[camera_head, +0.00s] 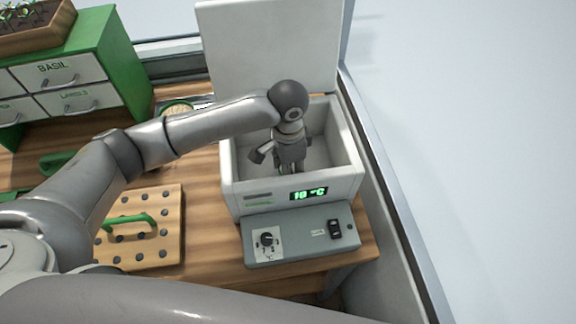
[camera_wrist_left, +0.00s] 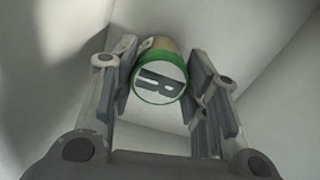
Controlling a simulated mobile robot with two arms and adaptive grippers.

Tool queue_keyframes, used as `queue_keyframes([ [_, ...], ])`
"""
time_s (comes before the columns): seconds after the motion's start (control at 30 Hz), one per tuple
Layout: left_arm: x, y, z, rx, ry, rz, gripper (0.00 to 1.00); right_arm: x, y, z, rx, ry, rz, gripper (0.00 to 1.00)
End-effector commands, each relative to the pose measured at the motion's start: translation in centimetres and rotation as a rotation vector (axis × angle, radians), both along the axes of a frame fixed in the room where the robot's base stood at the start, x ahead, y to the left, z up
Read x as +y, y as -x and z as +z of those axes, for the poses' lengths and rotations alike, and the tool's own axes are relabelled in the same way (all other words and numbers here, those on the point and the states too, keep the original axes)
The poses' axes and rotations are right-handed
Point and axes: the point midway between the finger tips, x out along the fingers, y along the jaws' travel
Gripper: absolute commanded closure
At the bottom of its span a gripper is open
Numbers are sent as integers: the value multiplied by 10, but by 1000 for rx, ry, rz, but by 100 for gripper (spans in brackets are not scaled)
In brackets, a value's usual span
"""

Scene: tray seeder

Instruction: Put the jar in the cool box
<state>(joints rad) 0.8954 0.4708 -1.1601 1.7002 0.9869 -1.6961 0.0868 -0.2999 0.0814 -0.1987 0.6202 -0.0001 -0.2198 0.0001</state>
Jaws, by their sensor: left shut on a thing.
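The cool box (camera_head: 229,185) stands on the bench with its white lid (camera_head: 268,45) raised, and its display reads about 18 °C. My left gripper (camera_head: 288,165) points down inside the open box. Pale box walls surround the jar there. In the head view the jar is mostly hidden by the gripper. I cannot tell whether it touches the box floor. My right gripper is not in view.
A grey control panel (camera_head: 300,240) with a knob and switch sits in front of the box. A wooden board with holes and a green handle (camera_head: 160,200) lies to the left. A green cabinet (camera_head: 115,55) with labelled drawers stands at the back left.

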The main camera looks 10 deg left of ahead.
Motion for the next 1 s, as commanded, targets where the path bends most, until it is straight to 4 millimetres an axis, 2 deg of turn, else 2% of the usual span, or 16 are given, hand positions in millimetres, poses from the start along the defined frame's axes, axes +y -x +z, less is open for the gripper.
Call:
queue_keyframes([
  [0.17,0,0,-2,-1,1,0,83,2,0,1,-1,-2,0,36],
  [0.2,0,0,-2,-1,1,0,53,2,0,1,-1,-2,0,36],
  [0.33,0,0,-2,-1,1,0,36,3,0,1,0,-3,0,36],
  [0.73,0,0,3,-1,1,0,36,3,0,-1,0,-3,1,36],
  [0.87,-1,-1,20,-5,2,0,36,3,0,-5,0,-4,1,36],
  [1.0,-1,-1,50,-5,2,-2,36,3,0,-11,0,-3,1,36],
])
